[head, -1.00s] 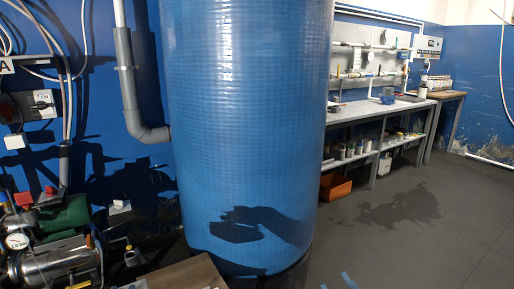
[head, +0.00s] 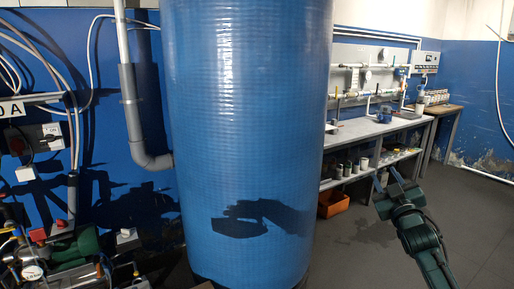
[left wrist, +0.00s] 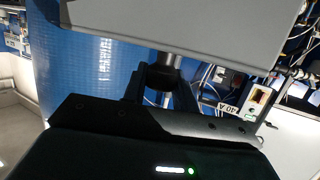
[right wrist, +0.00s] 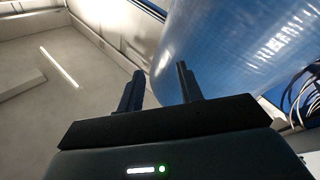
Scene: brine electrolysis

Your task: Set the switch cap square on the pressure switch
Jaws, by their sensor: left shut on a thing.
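In the left wrist view my left gripper (left wrist: 160,88) is shut on a short dark post. The post runs up to a large pale grey boxy thing (left wrist: 180,25), which I take for the switch cap; it fills the top of that view. My left gripper is outside the head view; an arm-shaped shadow falls on the tank there. My right gripper (head: 393,188) is at the right of the head view. Its fingers stand apart and empty in the right wrist view (right wrist: 160,88). I cannot pick out the pressure switch for sure.
A tall blue tank (head: 245,120) fills the middle. A pump set with a gauge (head: 32,272) stands at lower left, below a wall switch box (head: 48,138) and cables. A grey pipe (head: 135,110) runs beside the tank. A workbench (head: 370,128) stands behind right; floor there is clear.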

